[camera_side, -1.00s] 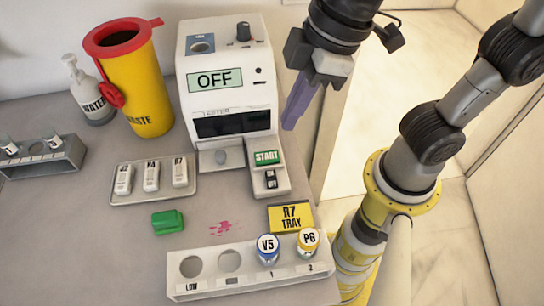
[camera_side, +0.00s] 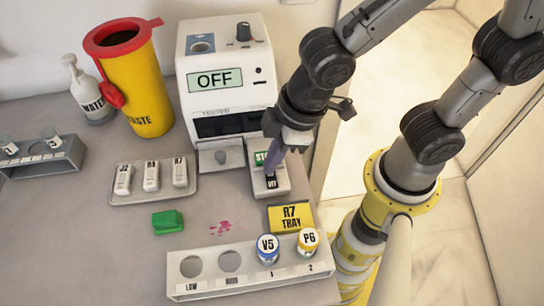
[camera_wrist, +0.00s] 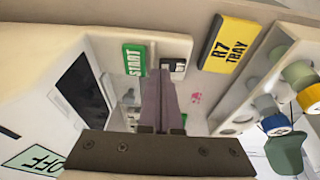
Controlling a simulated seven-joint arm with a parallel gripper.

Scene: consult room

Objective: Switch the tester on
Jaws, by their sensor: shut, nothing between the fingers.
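The white tester (camera_side: 222,110) stands at the back of the table, and its display (camera_side: 215,80) reads OFF. In front of its right side is a small white control panel (camera_side: 283,187) with a green START button (camera_side: 260,158) and a black-and-white switch (camera_side: 271,182) below it. My gripper (camera_side: 272,165) is shut and empty, its purple fingers pointing down over the panel. The fingers partly cover the START button in the side view. In the wrist view the fingertips (camera_wrist: 162,76) are by the switch (camera_wrist: 177,66), beside the START button (camera_wrist: 134,60). I cannot tell whether they touch the switch.
A yellow R7 TRAY block (camera_side: 290,217) and a white rack (camera_side: 205,286) with vials V5 (camera_side: 268,249) and P6 (camera_side: 308,243) stand in front. A small tray (camera_side: 127,198), green block (camera_side: 167,222), yellow WASTE bin (camera_side: 143,90) and WATER bottle (camera_side: 88,95) are left.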

